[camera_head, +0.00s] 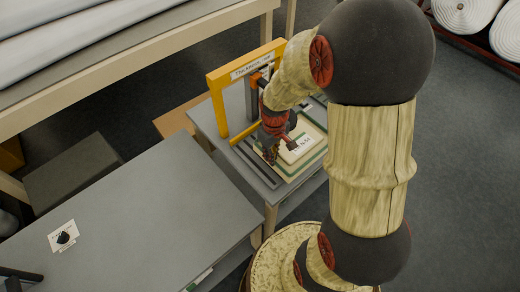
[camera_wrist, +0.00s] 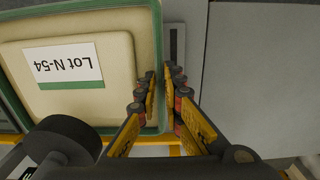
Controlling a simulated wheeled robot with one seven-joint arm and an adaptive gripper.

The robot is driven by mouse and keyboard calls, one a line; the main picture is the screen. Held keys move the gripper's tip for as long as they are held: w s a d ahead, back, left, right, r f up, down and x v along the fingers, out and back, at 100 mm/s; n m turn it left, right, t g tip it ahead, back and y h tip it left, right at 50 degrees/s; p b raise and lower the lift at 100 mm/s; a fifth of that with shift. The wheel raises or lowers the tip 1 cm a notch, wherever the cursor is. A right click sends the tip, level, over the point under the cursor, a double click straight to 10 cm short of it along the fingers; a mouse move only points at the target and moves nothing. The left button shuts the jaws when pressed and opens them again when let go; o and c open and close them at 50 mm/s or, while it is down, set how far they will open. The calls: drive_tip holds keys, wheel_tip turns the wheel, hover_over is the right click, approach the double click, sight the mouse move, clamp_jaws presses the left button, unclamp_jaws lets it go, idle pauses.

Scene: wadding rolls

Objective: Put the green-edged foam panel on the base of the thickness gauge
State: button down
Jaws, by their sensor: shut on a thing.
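The cream foam panel (camera_head: 317,134) has a green edge and a white label reading Lot N-54. It lies roughly flat over the base (camera_head: 258,170) of the thickness gauge, inside the yellow frame (camera_head: 217,106). I cannot tell whether it rests fully on the base or is slightly above it. My gripper (camera_head: 273,152) is at the panel's left side. In the wrist view the panel (camera_wrist: 112,105) fills the upper left, and my gripper (camera_wrist: 163,80) has its fingers on either side of the green edge, shut on it. My arm hides part of the gauge.
A grey table (camera_head: 150,215) with a small card (camera_head: 64,236) stands at the front left, close to the gauge's stand. A wooden-edged bench (camera_head: 120,70) is at the back left. White rolls (camera_head: 465,14) lie at the top right. Open floor is at the right.

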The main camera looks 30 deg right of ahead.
sight(259, 147)
drive_tip(key=w, duration=0.3)
drive_tip(key=w+a, duration=0.1)
drive_tip(key=w, duration=0.2)
drive_tip(key=shift+w+a, duration=0.15)
drive_tip(key=shift+w, duration=0.15)
drive_tip(key=shift+f+b, duration=0.65)
drive_tip(key=shift+f, duration=1.1)
drive_tip(key=shift+f, duration=0.15)
drive_tip(key=c, duration=1.9)
unclamp_jaws()
